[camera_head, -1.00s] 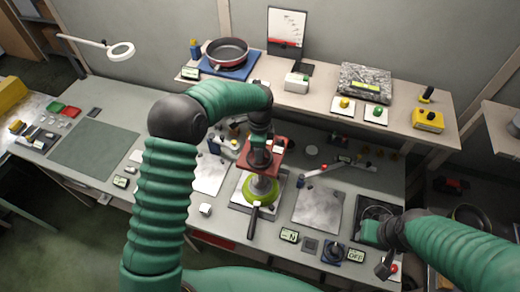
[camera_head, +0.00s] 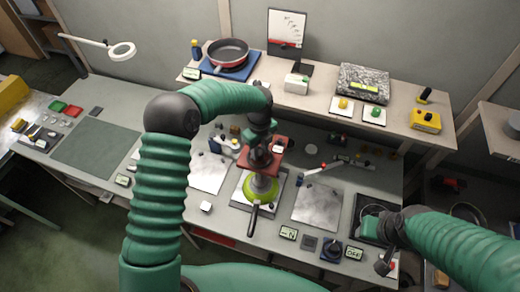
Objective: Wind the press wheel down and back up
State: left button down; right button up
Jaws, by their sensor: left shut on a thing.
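The red press (camera_head: 277,144) stands near the middle of the bench. A yellow-green pan (camera_head: 251,196) with a dark handle (camera_head: 254,221) sits below it on a pale base plate (camera_head: 242,204). My left gripper (camera_head: 260,154) reaches down from above at the top of the press. It is shut on the press wheel, which is mostly hidden by the wrist and fingers. My right arm (camera_head: 453,247) comes in at the lower right, apart from the press. Its fingers are not clear.
Pale metal plates (camera_head: 317,205) lie left and right of the press. A blue-based knob (camera_head: 331,251) and small display boxes (camera_head: 288,233) line the front edge. A red pan (camera_head: 229,53) rests on the rear shelf. A green mat (camera_head: 95,148) lies clear at left.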

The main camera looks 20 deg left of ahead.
aim_at(260, 151)
pick_arm(q)
jog(key=shift+w+r, duration=0.15)
jog(key=shift+w, duration=0.05)
dwell(0.4)
jog(key=c, duration=1.4)
grip_release()
jog(key=o, duration=0.3)
jog(key=shift+o, duration=0.2)
jog(key=shift+f, duration=0.2)
jog(key=shift+r, duration=0.1)
jog(key=shift+r, duration=0.3)
notch_tip(260, 151, up, 16)
jog(key=b, duration=0.4)
